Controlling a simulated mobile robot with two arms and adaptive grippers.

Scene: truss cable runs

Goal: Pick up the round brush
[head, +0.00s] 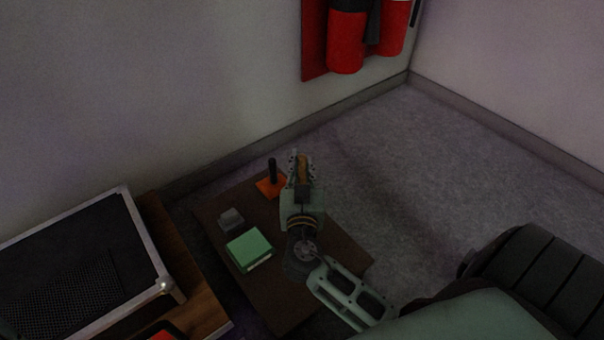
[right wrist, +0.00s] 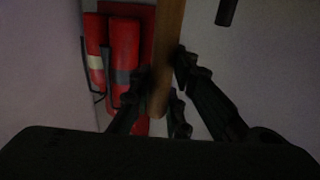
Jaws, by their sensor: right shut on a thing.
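My right gripper (head: 302,170) is over the far part of the small brown table. It is shut on a wooden, tan, stick-like thing (head: 303,166), which I take to be the round brush's handle. In the right wrist view the wooden handle (right wrist: 168,60) runs up from between the fingers of the right gripper (right wrist: 165,85) and out at the top edge. Its rounded lower end shows between the fingers. No bristles can be made out. My left gripper is not in view.
The brown table (head: 225,205) holds a green box (head: 249,249), a small grey block (head: 231,218) and an orange base with a black upright handle (head: 272,172). Red fire extinguishers (head: 346,42) hang on the wall. A framed black case (head: 80,270) stands left. Floor at right is clear.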

